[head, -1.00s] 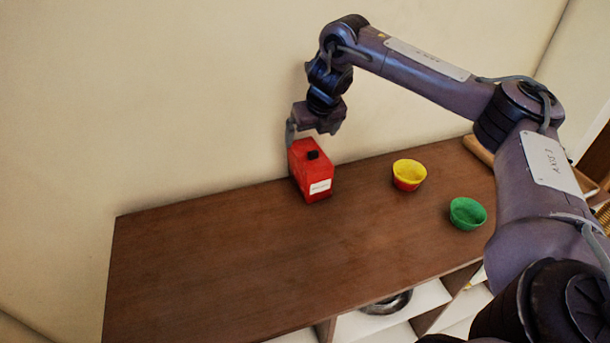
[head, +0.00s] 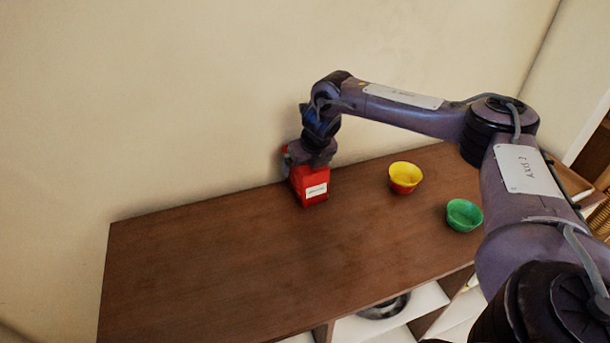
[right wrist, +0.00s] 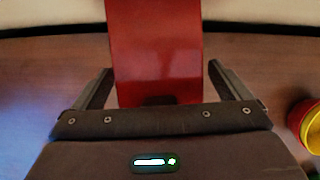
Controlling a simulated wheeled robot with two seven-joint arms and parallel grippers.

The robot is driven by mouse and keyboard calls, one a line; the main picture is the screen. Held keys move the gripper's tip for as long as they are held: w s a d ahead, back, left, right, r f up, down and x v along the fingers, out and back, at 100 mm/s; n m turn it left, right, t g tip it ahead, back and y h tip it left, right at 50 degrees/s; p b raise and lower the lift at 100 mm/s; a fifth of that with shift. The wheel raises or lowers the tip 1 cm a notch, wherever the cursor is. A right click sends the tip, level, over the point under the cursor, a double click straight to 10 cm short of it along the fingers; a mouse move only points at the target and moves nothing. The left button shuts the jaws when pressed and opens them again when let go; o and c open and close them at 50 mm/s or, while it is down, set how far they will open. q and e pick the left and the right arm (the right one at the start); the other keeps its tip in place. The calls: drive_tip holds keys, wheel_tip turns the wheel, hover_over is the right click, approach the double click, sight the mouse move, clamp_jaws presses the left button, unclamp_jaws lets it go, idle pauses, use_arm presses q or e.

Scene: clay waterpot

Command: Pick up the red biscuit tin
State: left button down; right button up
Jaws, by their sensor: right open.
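The red biscuit tin (head: 313,188) stands upright on the brown wooden cabinet top, close to the wall, with a white label on its front. My right gripper (head: 308,172) is over the tin from above and hides its top in the head view. In the right wrist view the tin (right wrist: 155,50) lies between the two fingers of my right gripper (right wrist: 160,88). The fingers are apart, with a gap to the tin on each side. My left gripper is not in view.
A yellow and red bowl (head: 405,178) stands right of the tin, and a green bowl (head: 464,215) stands nearer the front right. The cabinet top (head: 220,265) is clear at the left and front. The wall is close behind the tin.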

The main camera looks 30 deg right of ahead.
drive_tip(key=shift+r, duration=0.15)
drive_tip(key=c, duration=1.6)
drive_tip(key=shift+c, duration=0.2)
